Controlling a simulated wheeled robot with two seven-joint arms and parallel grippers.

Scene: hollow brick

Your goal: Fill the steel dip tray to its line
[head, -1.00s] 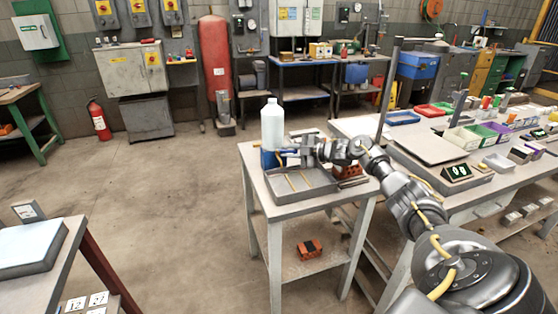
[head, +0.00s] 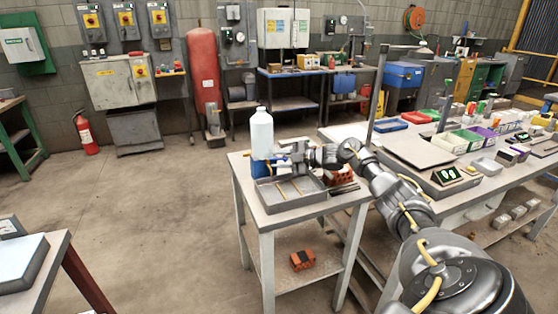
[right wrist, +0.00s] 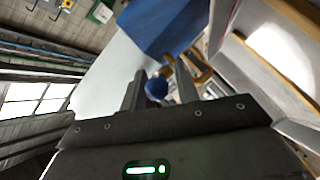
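The shallow grey steel dip tray (head: 318,196) lies on a small table, with two wooden strips across it. The tray's fill line and liquid level are too small to tell. A pale jug (head: 262,135) stands upright behind it, above a blue block-like body (head: 258,168). My right gripper (head: 283,160) is just right of the jug, above the tray's back edge. In the right wrist view my right gripper (right wrist: 160,90) is open, with a blue ball-ended knob (right wrist: 156,88) on a brass fitting (right wrist: 190,75) between or just beyond its fingers; contact is unclear. My left gripper is out of view.
Reddish bricks (head: 340,174) stand on the table right of the tray. An orange-red brick (head: 302,260) lies on the lower shelf. A long workbench with bins and a scale-like display (head: 446,176) stands to the right. Open floor lies to the left.

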